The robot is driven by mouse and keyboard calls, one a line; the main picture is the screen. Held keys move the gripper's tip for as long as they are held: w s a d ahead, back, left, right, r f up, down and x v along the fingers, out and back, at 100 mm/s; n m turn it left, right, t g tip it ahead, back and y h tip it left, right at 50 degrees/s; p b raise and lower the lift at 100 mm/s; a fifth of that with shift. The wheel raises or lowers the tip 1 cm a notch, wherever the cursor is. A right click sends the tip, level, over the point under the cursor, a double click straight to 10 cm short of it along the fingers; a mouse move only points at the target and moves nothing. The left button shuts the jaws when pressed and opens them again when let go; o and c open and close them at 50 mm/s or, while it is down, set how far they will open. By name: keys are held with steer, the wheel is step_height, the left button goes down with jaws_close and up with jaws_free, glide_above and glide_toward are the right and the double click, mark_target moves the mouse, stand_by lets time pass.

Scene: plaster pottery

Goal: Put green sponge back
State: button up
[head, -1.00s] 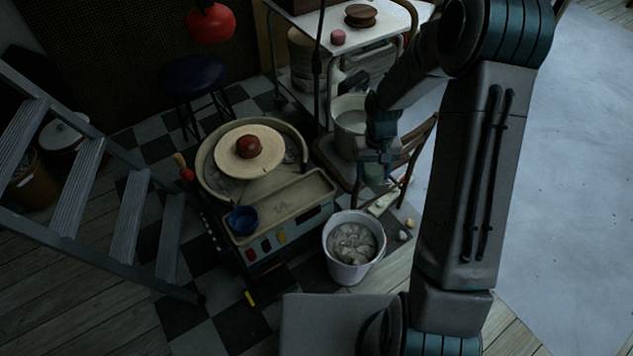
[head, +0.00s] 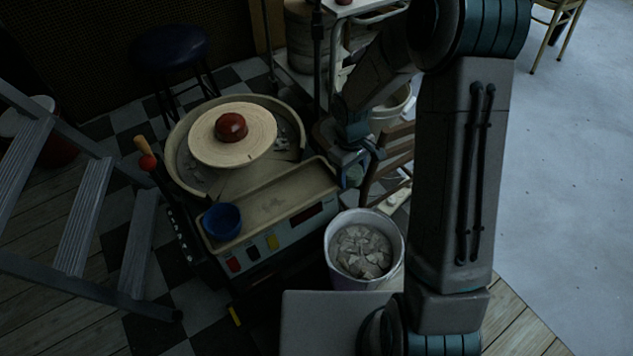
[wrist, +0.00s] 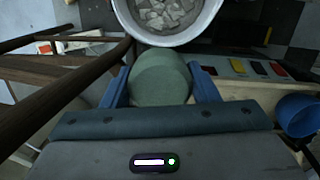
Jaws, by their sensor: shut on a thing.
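The green sponge (wrist: 160,80) is a pale green rounded block held between the two blue fingers of my gripper (wrist: 160,92) in the wrist view. The fingers press on its left and right sides. In the head view, the sponge (head: 354,176) shows small and dim below my gripper (head: 357,160). It is in the air between the pottery wheel's tray and a wooden chair. In the wrist view, a white bucket of grey clay scraps (wrist: 167,22) is just beyond the sponge.
The pottery wheel (head: 262,205) carries a red-brown lump (head: 231,127) on its disc and a blue bowl (head: 222,221) on its tray. A wooden chair (head: 389,158) stands close right of my gripper. A step ladder (head: 85,218) is at left, a stool (head: 170,45) behind.

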steer(key=b, duration=0.4)
glide_above(317, 182)
step_height(317, 182, down, 8)
steer(key=shift+w+r, duration=0.1)
steer(key=shift+w, duration=0.05)
steer(key=shift+f+b, duration=0.55)
steer(key=shift+f, duration=1.35)
steer(key=shift+f, duration=0.2)
steer(key=o, duration=0.6)
step_height(317, 182, up, 12)
steer(key=w+a+p, duration=0.1)
steer(key=p, duration=0.2)
steer(key=shift+r, duration=0.25)
